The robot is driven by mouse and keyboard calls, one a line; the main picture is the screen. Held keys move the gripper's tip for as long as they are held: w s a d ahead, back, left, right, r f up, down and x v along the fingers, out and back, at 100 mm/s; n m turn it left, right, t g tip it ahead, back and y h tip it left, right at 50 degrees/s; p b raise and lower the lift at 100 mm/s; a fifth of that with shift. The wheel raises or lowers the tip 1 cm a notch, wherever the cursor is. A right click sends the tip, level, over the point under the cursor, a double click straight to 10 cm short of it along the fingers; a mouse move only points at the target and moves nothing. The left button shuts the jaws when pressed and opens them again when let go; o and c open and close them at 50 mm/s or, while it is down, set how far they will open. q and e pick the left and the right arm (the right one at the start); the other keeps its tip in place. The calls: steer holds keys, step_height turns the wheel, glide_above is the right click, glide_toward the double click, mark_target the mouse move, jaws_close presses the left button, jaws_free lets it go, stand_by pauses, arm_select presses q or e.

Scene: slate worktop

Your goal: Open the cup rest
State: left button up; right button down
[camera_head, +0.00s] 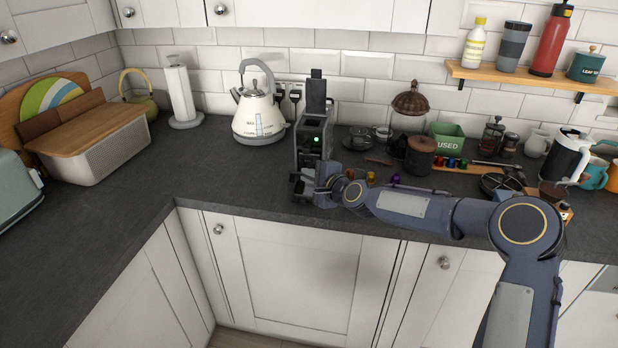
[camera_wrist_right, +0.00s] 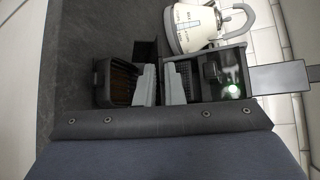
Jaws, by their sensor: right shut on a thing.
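The coffee machine (camera_head: 312,143) is a dark grey box with a lit green button and a lever raised on top. It also shows in the right wrist view (camera_wrist_right: 232,74). My right gripper (camera_head: 324,182) is at the machine's lower front. In the right wrist view, its two light grey fingers (camera_wrist_right: 160,86) are shut on a thin dark plate, the cup rest (camera_wrist_right: 146,50), which shows beyond them. A dark tray with a brown inside (camera_wrist_right: 119,82) lies beside the fingers. How far the cup rest is turned is hard to tell. My left gripper is out of view.
A cream kettle (camera_head: 258,112) stands left of the machine. A glass jar with a brown lid (camera_head: 409,103), a dark canister (camera_head: 420,157) and several colored capsules are to the right. The worktop (camera_head: 222,180) left of the machine is clear toward its front edge.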

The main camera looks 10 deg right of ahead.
steer(key=c, duration=1.9)
jaws_free()
steer(key=shift+r, duration=0.2)
steer(key=shift+f, duration=0.1)
steer(key=b+v, duration=0.2)
steer(key=v, duration=0.5)
steer(key=shift+s+d, duration=0.25)
steer(key=shift+s, duration=0.1)
steer(key=shift+c, duration=0.2)
